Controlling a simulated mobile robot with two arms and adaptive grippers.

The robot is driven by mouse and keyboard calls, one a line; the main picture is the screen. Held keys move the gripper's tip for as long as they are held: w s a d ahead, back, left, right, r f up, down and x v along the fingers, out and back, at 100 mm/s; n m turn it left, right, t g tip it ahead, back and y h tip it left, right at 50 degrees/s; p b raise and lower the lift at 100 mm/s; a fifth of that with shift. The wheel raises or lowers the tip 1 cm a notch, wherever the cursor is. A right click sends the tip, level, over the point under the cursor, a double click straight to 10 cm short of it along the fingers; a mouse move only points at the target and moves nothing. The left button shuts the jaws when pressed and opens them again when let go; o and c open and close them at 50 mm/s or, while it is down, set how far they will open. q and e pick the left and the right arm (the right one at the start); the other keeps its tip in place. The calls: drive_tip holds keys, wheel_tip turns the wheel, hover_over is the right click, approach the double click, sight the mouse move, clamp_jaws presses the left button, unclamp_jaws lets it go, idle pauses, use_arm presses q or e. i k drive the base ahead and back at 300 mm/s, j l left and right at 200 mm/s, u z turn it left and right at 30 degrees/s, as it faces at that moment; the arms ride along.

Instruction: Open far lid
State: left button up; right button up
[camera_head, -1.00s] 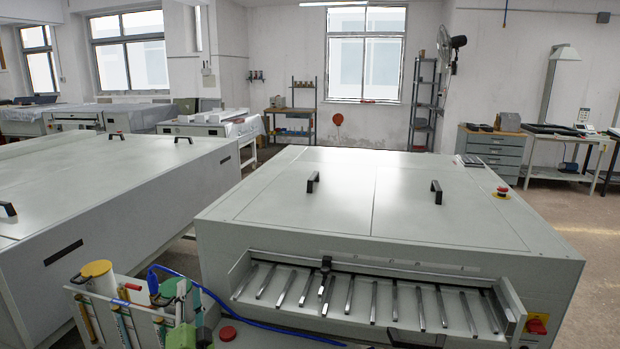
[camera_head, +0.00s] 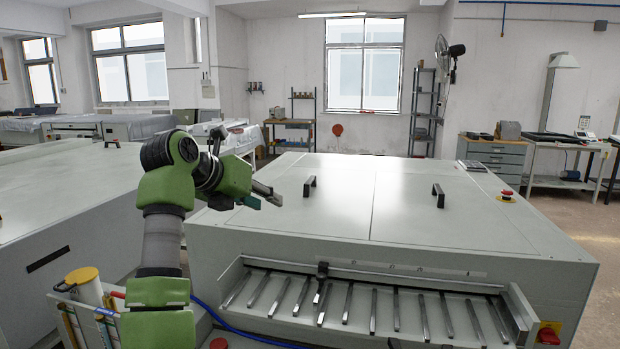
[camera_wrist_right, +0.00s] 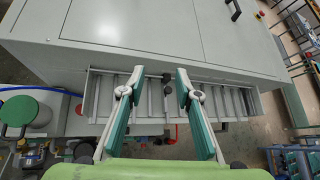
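The plate processor (camera_head: 330,225) is a wide pale grey cabinet with flat lid panels. Two black handles stand on its top, the left one (camera_head: 309,187) and the right one (camera_head: 437,195). The top lies flat, with no raised lid visible.
The slatted tray (camera_head: 375,310) juts from the cabinet's front. A red stop button (camera_head: 506,193) is on the top at right. Another long grey machine (camera_head: 55,205) stands at left, with a narrow gap between. Free floor (camera_head: 585,225) lies at right.

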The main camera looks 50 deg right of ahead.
sight(324, 203)
drive_tip(key=i+l, duration=0.15)
drive_tip(key=l, duration=0.2)
drive_tip(key=i+l, duration=0.1)
drive_tip(key=l, duration=0.3)
drive_tip(key=i+l, duration=0.15)
drive_tip(key=l, duration=0.2)
drive_tip(key=i+l, duration=0.1)
drive_tip(key=l, duration=0.3)
drive_tip(key=i+l, duration=0.15)
drive_tip(key=l, duration=0.2)
